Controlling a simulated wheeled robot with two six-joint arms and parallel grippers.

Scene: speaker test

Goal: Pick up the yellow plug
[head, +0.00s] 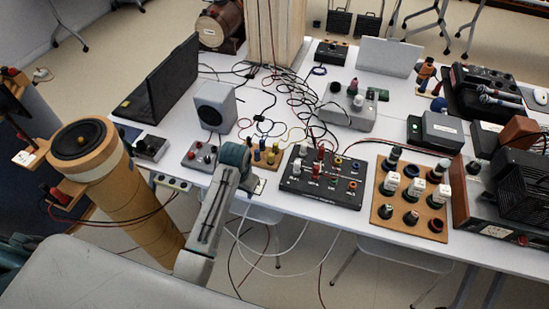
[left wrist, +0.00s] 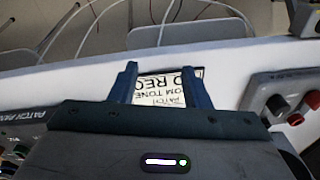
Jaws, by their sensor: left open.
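My left gripper (head: 247,180) is over the front edge of the table, between a grey knob box and a black patch panel. In the left wrist view its two dark fingers (left wrist: 158,72) are apart, with a printed paper label (left wrist: 166,88) seen between them. Nothing is held. A small tan board (head: 268,158) with yellowish and dark upright parts stands right beside the gripper and is partly hidden by it. I cannot clearly single out the yellow plug there; no yellow plug shows in the left wrist view. My right gripper is not in view.
The patch panel (head: 322,176) and a wooden board of knobs (head: 409,222) stand to the right. The grey knob box (head: 201,158) and a speaker (head: 215,107) stand to the left. Loose cables (head: 290,95) lie behind. A tan cylinder (head: 135,200) stands before the table.

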